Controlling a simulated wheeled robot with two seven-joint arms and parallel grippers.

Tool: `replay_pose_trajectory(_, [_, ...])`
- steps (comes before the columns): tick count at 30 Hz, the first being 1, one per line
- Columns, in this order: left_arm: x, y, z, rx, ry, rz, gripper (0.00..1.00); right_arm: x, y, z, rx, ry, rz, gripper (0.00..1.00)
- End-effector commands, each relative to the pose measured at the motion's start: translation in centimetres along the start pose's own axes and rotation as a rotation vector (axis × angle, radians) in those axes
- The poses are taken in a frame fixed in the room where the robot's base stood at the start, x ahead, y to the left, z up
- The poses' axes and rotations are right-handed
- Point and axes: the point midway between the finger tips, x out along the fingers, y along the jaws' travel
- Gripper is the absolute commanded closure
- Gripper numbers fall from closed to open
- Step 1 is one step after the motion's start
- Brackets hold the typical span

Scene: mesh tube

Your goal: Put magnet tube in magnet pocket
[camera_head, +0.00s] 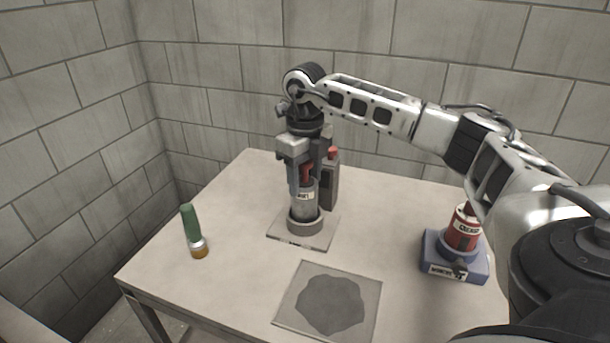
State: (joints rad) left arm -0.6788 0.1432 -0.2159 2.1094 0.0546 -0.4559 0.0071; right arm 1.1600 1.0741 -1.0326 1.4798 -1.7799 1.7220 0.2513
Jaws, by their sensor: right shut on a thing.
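My right gripper (306,178) points down with its fingers shut on a grey tube (304,204) with a red upper part and a small pale label. The tube is upright. Its lower end is in or just over a round grey collar (305,227) on a clear square plate (283,236); I cannot tell if it is fully seated. A red labelled can (463,230) stands in a blue holder (436,252) at the right. The labels are too small to read surely, so I cannot tell which item is the magnet tube or pocket. My left gripper is out of view.
A dark grey box (330,185) with a red top stands just behind the held tube. A green bottle-like item (192,226) with an orange end is at the left. A flat square plate with a dark patch (328,302) lies at the front. The table (234,262) is otherwise clear between them.

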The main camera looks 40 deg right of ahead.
Motion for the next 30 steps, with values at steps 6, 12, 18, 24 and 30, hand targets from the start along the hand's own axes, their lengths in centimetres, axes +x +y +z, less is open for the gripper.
replay_pose_trajectory(6, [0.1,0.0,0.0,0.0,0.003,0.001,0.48,0.3,0.0,0.0,0.0,0.0,0.0,0.39])
replay_pose_trajectory(12, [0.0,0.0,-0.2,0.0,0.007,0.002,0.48,0.3,0.0,0.0,0.0,0.0,0.0,0.28])
replay_pose_trajectory(18, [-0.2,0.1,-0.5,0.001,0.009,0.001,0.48,-0.3,0.0,0.0,0.0,-0.001,0.0,0.28])
replay_pose_trajectory(24, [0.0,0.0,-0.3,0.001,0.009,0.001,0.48,-3.4,0.0,0.1,0.0,-0.006,0.0,0.28])
replay_pose_trajectory(30, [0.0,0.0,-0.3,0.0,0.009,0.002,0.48,-7.8,0.1,0.1,-0.001,-0.006,0.001,0.28])
